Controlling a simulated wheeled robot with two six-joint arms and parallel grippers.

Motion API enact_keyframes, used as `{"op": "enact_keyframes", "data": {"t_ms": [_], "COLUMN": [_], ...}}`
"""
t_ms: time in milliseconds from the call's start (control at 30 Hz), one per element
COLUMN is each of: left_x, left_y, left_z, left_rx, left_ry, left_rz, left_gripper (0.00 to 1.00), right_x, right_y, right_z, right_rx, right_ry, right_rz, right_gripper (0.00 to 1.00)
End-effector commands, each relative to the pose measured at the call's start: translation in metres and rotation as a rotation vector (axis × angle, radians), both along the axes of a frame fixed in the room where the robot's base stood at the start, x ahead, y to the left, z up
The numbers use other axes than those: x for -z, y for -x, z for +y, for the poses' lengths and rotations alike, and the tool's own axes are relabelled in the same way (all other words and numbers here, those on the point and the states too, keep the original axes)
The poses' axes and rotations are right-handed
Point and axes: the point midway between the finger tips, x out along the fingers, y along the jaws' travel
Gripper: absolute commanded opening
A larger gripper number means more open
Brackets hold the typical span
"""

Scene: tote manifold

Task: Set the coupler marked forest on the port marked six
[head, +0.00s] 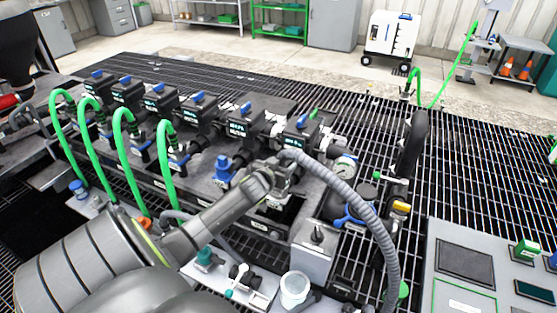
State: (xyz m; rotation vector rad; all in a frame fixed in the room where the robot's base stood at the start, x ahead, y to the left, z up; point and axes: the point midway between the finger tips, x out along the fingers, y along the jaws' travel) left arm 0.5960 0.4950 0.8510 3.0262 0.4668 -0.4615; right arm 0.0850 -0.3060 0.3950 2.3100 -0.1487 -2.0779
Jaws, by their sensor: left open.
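The manifold (190,108) is a row of several dark valve blocks with blue levers and small pale labels too small to read, so I cannot tell which port is six. Green hoses (125,150) are joined to its left ports. A blue fitting (222,170) sits at a port farther right. I cannot pick out the forest coupler by its marking; a teal-capped fitting (205,256) stands on the pale plate in front. My left gripper (279,184) is open, in front of the manifold's right part, its fingers partly hidden. My right gripper is not in view.
A grey corrugated hose (372,222) arches down right of my gripper. A pale panel (432,262) with dark pads and a green-topped block (527,249) is at right.

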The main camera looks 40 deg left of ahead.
Motion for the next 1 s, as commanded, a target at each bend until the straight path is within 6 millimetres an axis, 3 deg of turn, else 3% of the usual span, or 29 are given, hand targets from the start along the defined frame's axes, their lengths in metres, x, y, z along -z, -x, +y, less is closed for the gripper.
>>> {"op": "enact_keyframes", "data": {"t_ms": [267,1000], "left_x": [-0.007,-0.045], "left_y": [0.02,0.136], "left_z": [-0.006,-0.043], "left_rx": [0.003,0.004], "left_ry": [-0.002,-0.002], "left_rz": [-0.002,-0.001], "left_gripper": [0.56,0.56], "right_x": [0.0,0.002], "right_y": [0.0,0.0], "right_z": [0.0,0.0], "right_rx": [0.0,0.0], "right_ry": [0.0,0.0], "right_rz": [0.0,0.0], "right_gripper": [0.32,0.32]}}
